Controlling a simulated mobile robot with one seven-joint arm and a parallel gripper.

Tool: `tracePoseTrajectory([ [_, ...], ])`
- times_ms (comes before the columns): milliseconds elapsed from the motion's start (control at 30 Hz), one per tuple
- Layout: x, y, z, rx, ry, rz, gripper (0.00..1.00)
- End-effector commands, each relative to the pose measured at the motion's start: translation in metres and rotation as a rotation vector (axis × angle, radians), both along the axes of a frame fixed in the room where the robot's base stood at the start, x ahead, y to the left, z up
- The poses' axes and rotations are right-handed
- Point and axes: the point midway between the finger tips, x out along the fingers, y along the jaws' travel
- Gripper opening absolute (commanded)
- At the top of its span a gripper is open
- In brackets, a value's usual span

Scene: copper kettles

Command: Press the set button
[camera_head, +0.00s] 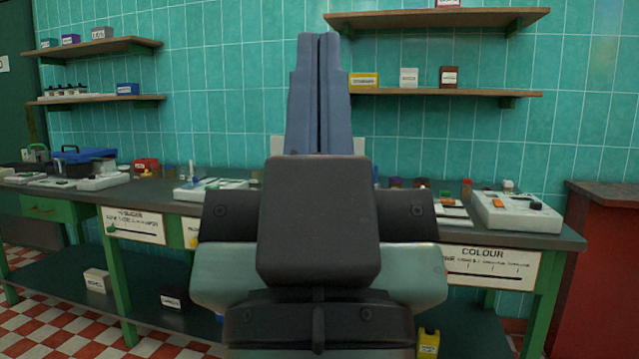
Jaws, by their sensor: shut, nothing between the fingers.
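My gripper (318,42) stands upright in the middle of the view, its two blue-grey fingers shut together with nothing between them. It and my wrist hide the middle of the bench. No button marked "set" can be made out. A white device (548,222) with an orange patch and a dark knob sits on the bench at right. Another white device (184,196) sits left of my gripper, partly hidden by it. A third white device (100,183) is farther left. Their controls are too small to read.
The dark bench top (150,205) runs along a teal tiled wall, with small jars on it. A "COLOUR" sign (490,267) hangs on its front at right. Shelves (437,20) with small boxes are above. A red cabinet (610,270) stands at far right.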

Motion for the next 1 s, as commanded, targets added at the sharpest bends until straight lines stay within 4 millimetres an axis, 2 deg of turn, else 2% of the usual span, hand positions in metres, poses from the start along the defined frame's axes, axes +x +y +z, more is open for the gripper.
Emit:
tracePoseTrajectory([
  [33,0.000,0.000,0.037,0.000,0.000,0.000,0.00],
  [700,0.000,0.001,0.260,0.000,0.000,0.001,0.00],
  [833,0.000,0.001,0.283,-0.001,0.000,0.002,0.00],
  [1000,0.000,0.001,0.287,-0.001,0.001,0.002,0.00],
])
